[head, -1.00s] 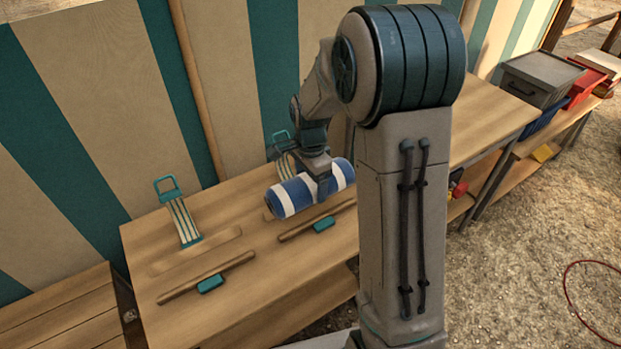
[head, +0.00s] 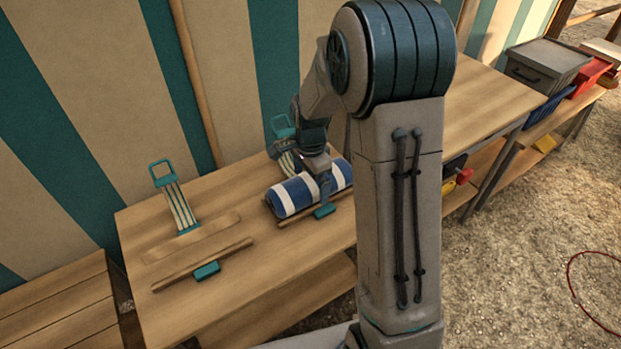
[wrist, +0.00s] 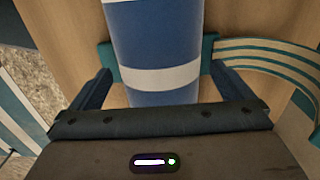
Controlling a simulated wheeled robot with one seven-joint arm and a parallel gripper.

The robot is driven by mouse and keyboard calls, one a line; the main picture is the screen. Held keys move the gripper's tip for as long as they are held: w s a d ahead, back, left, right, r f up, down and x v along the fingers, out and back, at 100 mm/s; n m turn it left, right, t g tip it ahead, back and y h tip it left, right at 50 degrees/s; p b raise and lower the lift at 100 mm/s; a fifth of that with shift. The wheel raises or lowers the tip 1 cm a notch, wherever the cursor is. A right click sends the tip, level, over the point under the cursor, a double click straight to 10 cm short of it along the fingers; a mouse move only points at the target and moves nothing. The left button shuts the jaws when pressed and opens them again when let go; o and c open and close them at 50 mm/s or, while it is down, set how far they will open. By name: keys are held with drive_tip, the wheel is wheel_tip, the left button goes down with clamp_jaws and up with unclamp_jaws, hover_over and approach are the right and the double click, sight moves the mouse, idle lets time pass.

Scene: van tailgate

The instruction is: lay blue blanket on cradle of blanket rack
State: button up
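The blue blanket (head: 290,196) is a roll with white bands. It lies along the right-hand cradle of the blanket rack, between the front rail (head: 343,195) and the back of the rack top. My gripper (head: 322,180) is over the right part of the roll. In the wrist view, the blanket (wrist: 155,35) runs between the two fingers of my gripper (wrist: 162,78), with a narrow gap on each side, so the gripper looks open around it. The blanket hides most of the cradle's bed. My arm hides some of the rack to the right.
The left-hand cradle (head: 190,240) is empty, with its front rail (head: 205,265) and teal-buckled strap (head: 175,200). The right cradle's strap (wrist: 270,65) stands close beside my gripper. A striped wall (head: 225,80) rises behind. A grey box (head: 545,68) stands far right.

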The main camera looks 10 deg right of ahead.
wheel_tip(320, 180, up, 14)
drive_tip(key=p, duration=0.4)
drive_tip(key=s+r+n+t+p, duration=0.1)
drive_tip(key=s+r+n+p, duration=0.6)
drive_tip(key=s+r+p, duration=0.3)
drive_tip(key=s+r+n+t+p, duration=0.1)
drive_tip(key=s+r+n+p, duration=0.6)
drive_tip(key=r, duration=0.8)
drive_tip(key=s+p, duration=0.3)
drive_tip(key=p, duration=0.1)
drive_tip(key=shift+s+t, duration=0.3)
drive_tip(key=shift+t, duration=0.1)
drive_tip(key=shift+r, duration=0.1)
